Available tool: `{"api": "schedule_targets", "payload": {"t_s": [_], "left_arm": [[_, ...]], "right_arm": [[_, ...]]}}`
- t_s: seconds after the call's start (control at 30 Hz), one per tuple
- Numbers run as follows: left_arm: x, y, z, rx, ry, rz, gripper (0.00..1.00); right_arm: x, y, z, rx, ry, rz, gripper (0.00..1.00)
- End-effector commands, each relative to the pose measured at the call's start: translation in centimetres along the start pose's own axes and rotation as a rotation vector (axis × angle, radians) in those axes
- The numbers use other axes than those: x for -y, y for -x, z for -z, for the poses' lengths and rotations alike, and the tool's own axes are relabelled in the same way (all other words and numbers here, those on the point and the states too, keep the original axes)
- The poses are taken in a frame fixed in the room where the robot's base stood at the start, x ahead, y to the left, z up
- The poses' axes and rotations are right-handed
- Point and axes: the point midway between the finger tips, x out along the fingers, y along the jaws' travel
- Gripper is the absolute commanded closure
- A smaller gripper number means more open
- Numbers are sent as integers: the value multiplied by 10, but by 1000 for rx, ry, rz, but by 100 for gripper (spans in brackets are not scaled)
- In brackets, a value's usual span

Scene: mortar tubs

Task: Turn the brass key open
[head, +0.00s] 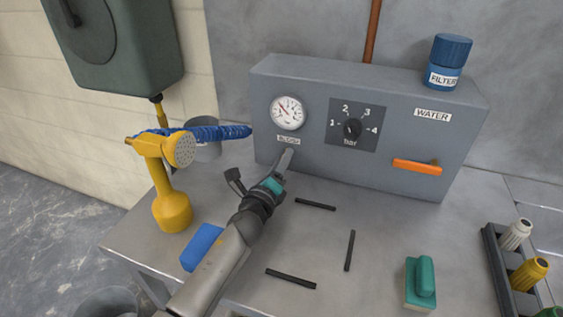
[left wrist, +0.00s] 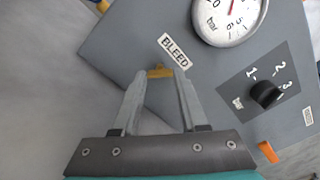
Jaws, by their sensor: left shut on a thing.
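The brass key (left wrist: 160,72) sits just below the BLEED label (left wrist: 175,51) on the front of the grey water box (head: 345,84). It shows as a small yellow-brown bar between my fingertips in the left wrist view; the gripper hides it in the head view. My left gripper (head: 286,161) reaches up to the box face under the gauge and is shut on the key. It also shows in the left wrist view (left wrist: 160,82), with a finger on each side of the key. My right gripper is in neither view.
The box also carries a gauge (head: 288,112), a black dial (head: 352,129), an orange handle (head: 417,167) and a blue filter (head: 450,62).

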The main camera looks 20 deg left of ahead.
Motion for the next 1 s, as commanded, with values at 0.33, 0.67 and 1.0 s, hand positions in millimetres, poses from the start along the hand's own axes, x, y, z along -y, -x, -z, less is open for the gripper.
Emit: {"api": "schedule_targets", "payload": {"t_s": [0.33,0.67,1.0], "left_arm": [[0,0,1,-1,324,-2,100],[0,0,1,-1,557,-1,100],[0,0,1,-1,664,-2,100]], "right_arm": [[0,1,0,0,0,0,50],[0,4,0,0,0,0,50],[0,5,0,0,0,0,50]]}}
